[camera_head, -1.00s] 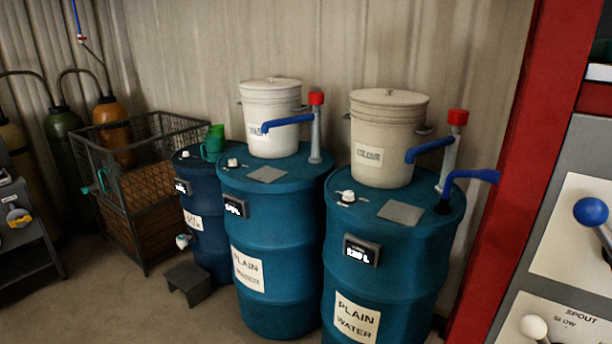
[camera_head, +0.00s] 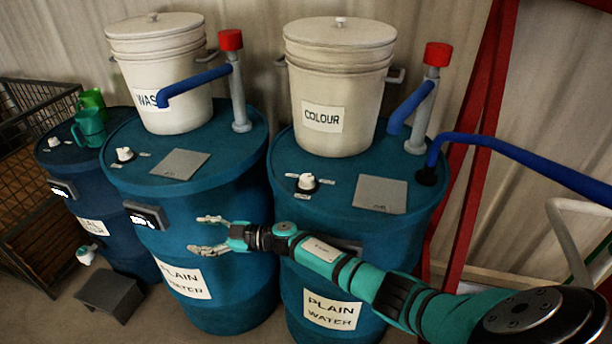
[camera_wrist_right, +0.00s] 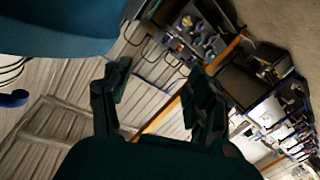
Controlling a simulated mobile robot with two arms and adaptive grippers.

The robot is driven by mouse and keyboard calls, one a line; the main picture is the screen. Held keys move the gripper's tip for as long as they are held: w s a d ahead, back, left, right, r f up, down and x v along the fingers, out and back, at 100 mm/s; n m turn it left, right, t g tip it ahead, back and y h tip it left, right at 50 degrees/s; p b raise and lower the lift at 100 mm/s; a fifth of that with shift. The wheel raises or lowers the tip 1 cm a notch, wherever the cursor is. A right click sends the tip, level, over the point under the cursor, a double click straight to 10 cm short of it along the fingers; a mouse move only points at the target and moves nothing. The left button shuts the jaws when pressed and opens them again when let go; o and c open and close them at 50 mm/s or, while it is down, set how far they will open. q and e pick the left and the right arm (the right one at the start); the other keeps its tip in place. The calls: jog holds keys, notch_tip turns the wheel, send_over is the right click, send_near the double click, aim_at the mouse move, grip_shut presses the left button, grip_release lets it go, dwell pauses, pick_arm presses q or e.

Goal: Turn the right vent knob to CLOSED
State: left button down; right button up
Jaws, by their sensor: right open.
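The right vent knob (camera_head: 306,182) is a small white knob on the lid of the right blue drum (camera_head: 300,235), with small pale labels beside it. A similar white knob (camera_head: 124,154) sits on the middle drum (camera_head: 225,210). My right gripper (camera_head: 205,234) is open and empty. In the head view it shows in front of the middle drum, lower than and left of the right knob, pointing left. Its two spread fingers also show in the right wrist view (camera_wrist_right: 155,92), with no knob between them. My left gripper is not in view.
White lidded buckets (camera_head: 340,80) stand on the drums, beside grey pump posts with red caps (camera_head: 437,54) and blue handles. A grey plate (camera_head: 380,194) lies right of the knob. A green jug (camera_head: 89,127) stands on the left drum. A red post (camera_head: 475,170) rises at right.

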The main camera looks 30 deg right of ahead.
notch_tip(320, 180, up, 10)
jog(key=a+n+g+y, duration=0.2)
jog(key=n+g, duration=0.2)
jog(key=n, duration=0.1)
notch_tip(320, 180, up, 17)
jog(key=m+g+h, duration=0.5)
jog(key=g+h, duration=0.2)
jog(key=h, duration=0.8)
send_over(307, 177)
notch_tip(307, 177, down, 17)
jog(key=p, duration=0.3)
jog(key=shift+r, duration=0.1)
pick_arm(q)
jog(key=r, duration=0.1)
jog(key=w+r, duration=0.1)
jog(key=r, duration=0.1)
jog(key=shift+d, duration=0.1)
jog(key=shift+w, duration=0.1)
pick_arm(e)
jog(key=c, duration=1.1)
